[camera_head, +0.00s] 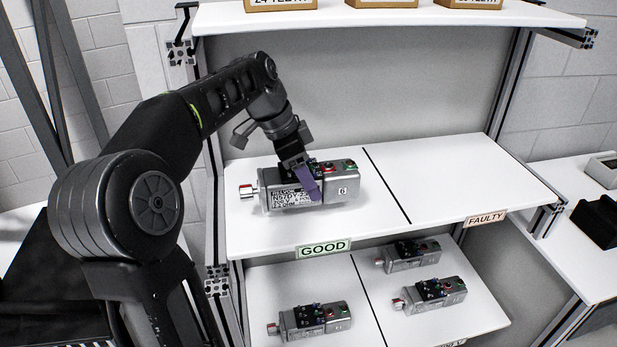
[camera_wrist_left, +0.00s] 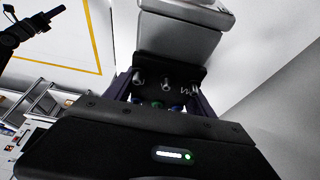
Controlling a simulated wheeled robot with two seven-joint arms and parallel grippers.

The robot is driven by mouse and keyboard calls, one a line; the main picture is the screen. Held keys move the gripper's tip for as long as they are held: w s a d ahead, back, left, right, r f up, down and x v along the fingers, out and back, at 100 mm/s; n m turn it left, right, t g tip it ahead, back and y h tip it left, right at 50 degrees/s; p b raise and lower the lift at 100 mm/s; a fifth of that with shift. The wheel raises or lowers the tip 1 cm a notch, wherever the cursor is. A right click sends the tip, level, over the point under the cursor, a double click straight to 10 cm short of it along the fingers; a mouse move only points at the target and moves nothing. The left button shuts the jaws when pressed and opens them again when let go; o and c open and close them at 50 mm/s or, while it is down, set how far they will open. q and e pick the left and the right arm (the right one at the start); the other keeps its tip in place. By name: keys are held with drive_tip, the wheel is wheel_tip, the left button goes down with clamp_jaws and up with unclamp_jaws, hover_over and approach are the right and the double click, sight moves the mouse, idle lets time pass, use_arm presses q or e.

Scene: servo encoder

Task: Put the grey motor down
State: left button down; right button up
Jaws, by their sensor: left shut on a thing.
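The grey motor (camera_head: 333,190) is at the left part of the upper shelf (camera_head: 270,232), behind the GOOD label (camera_head: 324,249). It lies lengthwise, with its shaft to the left and a label and the number 6 on its front. My left gripper (camera_head: 307,184) is shut on it from above, a purple finger across its front face. I cannot tell whether the motor touches the shelf or hangs just above it. In the left wrist view the motor (camera_wrist_left: 178,45) shows between the fingers. A black shape with a purplish tip (camera_wrist_left: 55,12) there may be my right gripper; its state is unclear.
A black line (camera_head: 388,185) divides the shelf; the right part, by the FAULTY label (camera_head: 486,219), is empty. Three similar motors (camera_head: 315,321) (camera_head: 435,295) (camera_head: 409,255) lie on the shelf below. Boxes (camera_head: 280,4) stand on the shelf above. Metal posts flank the rack.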

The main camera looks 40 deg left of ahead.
use_arm(q)
drive_tip(key=shift+w+a+r+p, duration=0.25)
drive_tip(key=shift+w+a+p, duration=0.1)
drive_tip(key=shift+a, duration=0.1)
wheel_tip(320, 180, down, 3)
drive_tip(key=shift+f+p, duration=0.1)
drive_tip(key=shift+p, duration=0.25)
drive_tip(key=shift+f, duration=0.25)
drive_tip(key=shift+f, duration=0.1)
drive_tip(key=shift+c, duration=1.6)
unclamp_jaws()
drive_tip(key=shift+s+d+f, duration=0.1)
drive_tip(key=shift+f, duration=0.05)
